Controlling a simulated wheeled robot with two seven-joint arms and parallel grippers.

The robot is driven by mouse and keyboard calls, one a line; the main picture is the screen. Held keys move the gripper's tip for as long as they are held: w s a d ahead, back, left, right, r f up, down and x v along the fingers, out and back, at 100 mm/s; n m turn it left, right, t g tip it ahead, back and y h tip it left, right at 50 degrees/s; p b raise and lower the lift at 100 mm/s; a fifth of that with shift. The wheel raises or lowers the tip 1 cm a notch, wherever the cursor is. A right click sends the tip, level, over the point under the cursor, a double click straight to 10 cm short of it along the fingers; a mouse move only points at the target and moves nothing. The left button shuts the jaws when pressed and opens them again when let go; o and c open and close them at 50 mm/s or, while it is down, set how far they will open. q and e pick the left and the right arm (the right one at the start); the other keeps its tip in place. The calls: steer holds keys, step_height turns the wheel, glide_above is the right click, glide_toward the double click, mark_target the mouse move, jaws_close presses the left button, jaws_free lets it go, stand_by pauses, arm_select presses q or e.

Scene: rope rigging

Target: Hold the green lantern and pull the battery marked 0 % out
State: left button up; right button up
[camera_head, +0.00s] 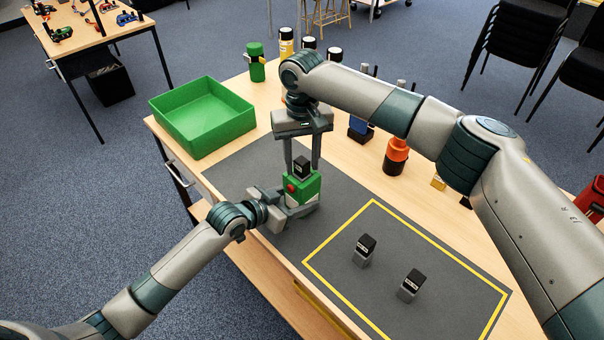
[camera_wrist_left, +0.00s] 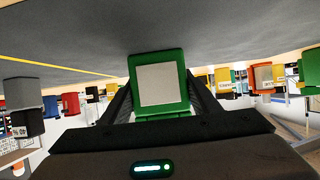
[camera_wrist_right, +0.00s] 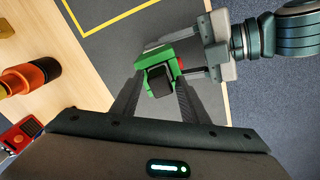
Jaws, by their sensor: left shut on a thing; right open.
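The green lantern (camera_head: 313,186) stands on the grey mat, with a red button on its side; its pale panel (camera_wrist_left: 161,85) faces the left wrist camera. My left gripper (camera_head: 291,203) is shut on the lantern low down, from the left. A black-topped battery (camera_head: 301,166) sticks up out of the lantern's top; no mark on it is readable. My right gripper (camera_head: 302,163) points down from above, open, with one finger on each side of the battery. In the right wrist view the battery (camera_wrist_right: 160,80) lies between the fingers, with gaps visible.
Two other batteries (camera_head: 364,250) (camera_head: 411,285) stand inside the yellow outline on the mat. An empty green tray (camera_head: 203,116) is at the table's back left. Bottles, an orange-black item (camera_head: 396,155) and other goods line the far side.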

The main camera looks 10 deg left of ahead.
steer(key=c, duration=1)
steer(key=shift+r, duration=0.35)
steer(key=shift+r, duration=3.25)
jaws_close()
steer(key=shift+r, duration=1.5)
